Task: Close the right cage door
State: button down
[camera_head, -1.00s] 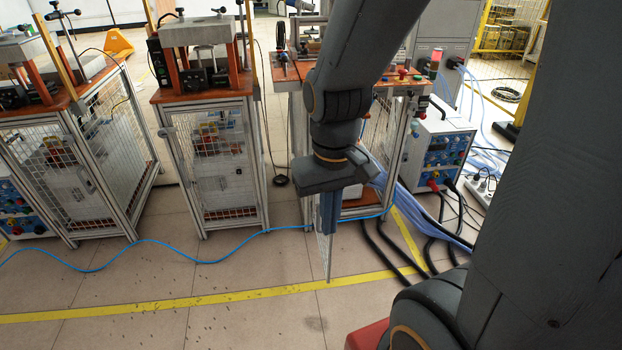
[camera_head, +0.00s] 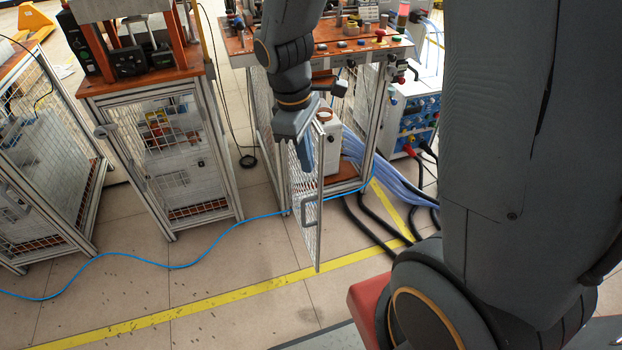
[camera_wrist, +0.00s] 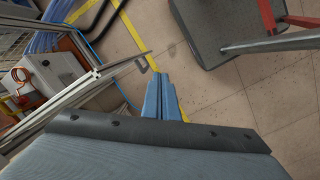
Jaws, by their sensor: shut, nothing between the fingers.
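The right cage door (camera_head: 305,205), a mesh panel in a grey metal frame with a handle (camera_head: 309,211), stands swung open from the right-hand cage bench (camera_head: 367,120). The cage opening beside it shows a white box inside. My gripper (camera_head: 305,168) points down close to the upper part of the door; I cannot tell whether they touch. In the wrist view my blue fingers (camera_wrist: 160,78) are together and empty. The door's frame (camera_wrist: 100,72) runs to the left of them, with what looks like its handle close to the fingertips.
A second cage bench (camera_head: 170,145) with its door shut stands to the left. A blue cable (camera_head: 225,232) crosses the floor. Black hoses (camera_head: 375,228) and a blue-and-white power unit (camera_head: 412,120) are at the right. Floor in front is free.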

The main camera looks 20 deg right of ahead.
jog(key=w+a+f+n+h+b, duration=0.1)
jog(key=w+a+f+n, duration=0.2)
jog(key=w+f+n, duration=0.3)
jog(key=shift+n, duration=0.8)
jog(key=d+f, duration=0.1)
jog(key=f, duration=0.2)
jog(key=d+f, duration=0.2)
jog(key=w+d+f, duration=0.1)
jog(key=d+f, duration=0.1)
jog(key=f, duration=0.1)
jog(key=shift+w+f, duration=0.1)
jog(key=shift+f, duration=0.2)
jog(key=shift+d, duration=0.65)
jog(key=shift+d, duration=0.1)
